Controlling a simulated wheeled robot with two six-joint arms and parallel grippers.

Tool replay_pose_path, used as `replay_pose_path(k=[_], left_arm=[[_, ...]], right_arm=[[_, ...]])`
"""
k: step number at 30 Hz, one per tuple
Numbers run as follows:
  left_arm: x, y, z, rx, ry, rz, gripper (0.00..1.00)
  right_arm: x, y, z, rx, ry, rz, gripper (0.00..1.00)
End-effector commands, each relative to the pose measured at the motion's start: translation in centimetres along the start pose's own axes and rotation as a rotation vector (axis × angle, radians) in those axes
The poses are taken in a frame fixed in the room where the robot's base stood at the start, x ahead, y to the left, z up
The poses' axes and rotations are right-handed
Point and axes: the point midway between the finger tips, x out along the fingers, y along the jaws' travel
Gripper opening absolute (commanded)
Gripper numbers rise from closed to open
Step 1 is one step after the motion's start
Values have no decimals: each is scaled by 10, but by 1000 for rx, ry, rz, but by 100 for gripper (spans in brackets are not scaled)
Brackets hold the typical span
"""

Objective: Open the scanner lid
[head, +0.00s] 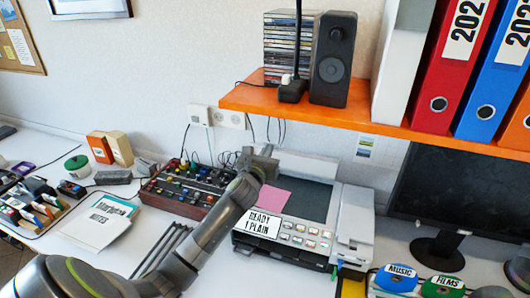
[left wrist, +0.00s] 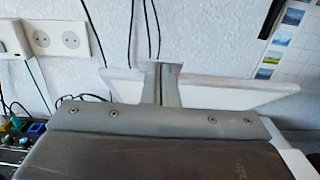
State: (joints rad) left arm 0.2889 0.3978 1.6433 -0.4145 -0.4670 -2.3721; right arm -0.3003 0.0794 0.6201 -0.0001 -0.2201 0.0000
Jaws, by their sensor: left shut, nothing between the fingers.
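The scanner (head: 290,240) is a light grey machine with a dark flat bed (head: 312,203) and a front panel of buttons. My left gripper (head: 264,154) is over the scanner's back left part. Its shut, empty fingers (left wrist: 160,85) are in front of the white panel (left wrist: 225,92); I cannot tell whether they touch it.
A pink note (head: 273,198) and a "READY 1 PLAIN" card (head: 263,222) are at the scanner's left side. A control box with knobs (head: 185,190) stands left of it. An orange shelf (head: 300,108) hangs above; a monitor (head: 440,190) is at the right.

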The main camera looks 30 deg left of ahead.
Motion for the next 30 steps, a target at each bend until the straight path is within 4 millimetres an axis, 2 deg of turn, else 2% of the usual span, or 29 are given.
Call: replay_pose_path(k=[1, 12, 21, 30], left_arm=[[6, 0, 11, 0, -2, -1, 0], [57, 0, 40, 0, -1, 1, 0], [88, 0, 49, 1, -1, 1, 0], [98, 0, 50, 1, -1, 0, 0]], right_arm=[[-10, 1, -1, 0, 0, 0, 36], [-42, 4, -5, 0, 0, 0, 36], [-48, 4, -6, 0, 1, 0, 36], [-50, 5, -6, 0, 1, 0, 36]])
